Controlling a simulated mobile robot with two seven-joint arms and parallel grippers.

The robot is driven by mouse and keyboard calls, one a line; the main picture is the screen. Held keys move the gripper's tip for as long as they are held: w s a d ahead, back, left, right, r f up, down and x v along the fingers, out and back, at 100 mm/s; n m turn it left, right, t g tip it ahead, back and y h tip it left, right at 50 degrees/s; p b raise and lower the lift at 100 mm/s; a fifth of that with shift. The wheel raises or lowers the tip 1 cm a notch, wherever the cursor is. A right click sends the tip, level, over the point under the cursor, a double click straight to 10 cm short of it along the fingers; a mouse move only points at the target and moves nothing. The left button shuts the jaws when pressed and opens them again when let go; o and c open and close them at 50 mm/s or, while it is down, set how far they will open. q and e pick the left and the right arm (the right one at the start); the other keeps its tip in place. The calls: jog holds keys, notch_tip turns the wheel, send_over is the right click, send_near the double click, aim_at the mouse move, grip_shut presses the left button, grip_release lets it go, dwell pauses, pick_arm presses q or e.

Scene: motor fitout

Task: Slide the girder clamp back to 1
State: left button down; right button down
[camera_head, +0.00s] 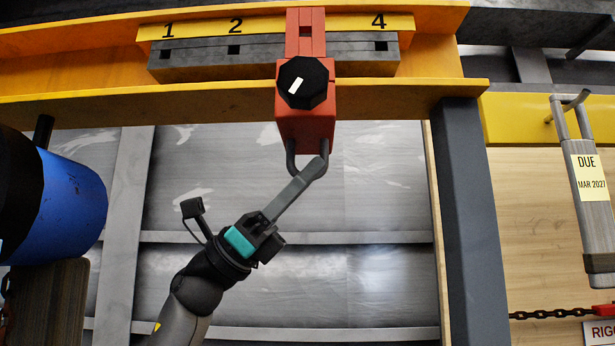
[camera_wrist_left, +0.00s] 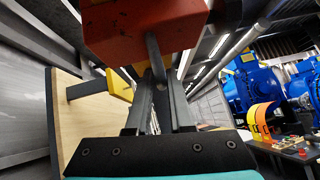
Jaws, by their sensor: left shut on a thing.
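The red girder clamp (camera_head: 305,118) hangs on the orange girder (camera_head: 440,60), between the numbers 2 and 4, covering that part of the yellow number strip. Number 1 (camera_head: 168,30) is at the strip's left end. The clamp carries a black knob (camera_head: 312,72) with a white mark. A dark shackle (camera_head: 291,160) hangs below. My left gripper (camera_head: 318,168) reaches up from lower left and is shut on the shackle's right side. In the left wrist view, the clamp's red underside (camera_wrist_left: 140,25) is above my fingers (camera_wrist_left: 160,95). My right gripper is not in view.
A grey bar (camera_head: 205,60) with dark holes runs under the numbers. A blue drum (camera_head: 70,205) stands at the left. A dark post (camera_head: 465,200) and a hanging grey tool with a dated tag (camera_head: 587,175) are at the right. The girder left of the clamp looks clear.

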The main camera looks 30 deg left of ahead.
pick_arm(q)
jog(key=shift+s+a+f, duration=0.15)
jog(key=shift+s+a, duration=0.1)
jog(key=s+a+b, duration=0.3)
jog(key=s+a, duration=0.4)
jog(key=a, duration=0.5)
jog(key=shift+s, duration=0.25)
jog(key=shift+a, duration=0.1)
jog(key=c, duration=0.9)
grip_release()
jog(key=shift+s+r, duration=0.1)
jog(key=shift+r, duration=0.1)
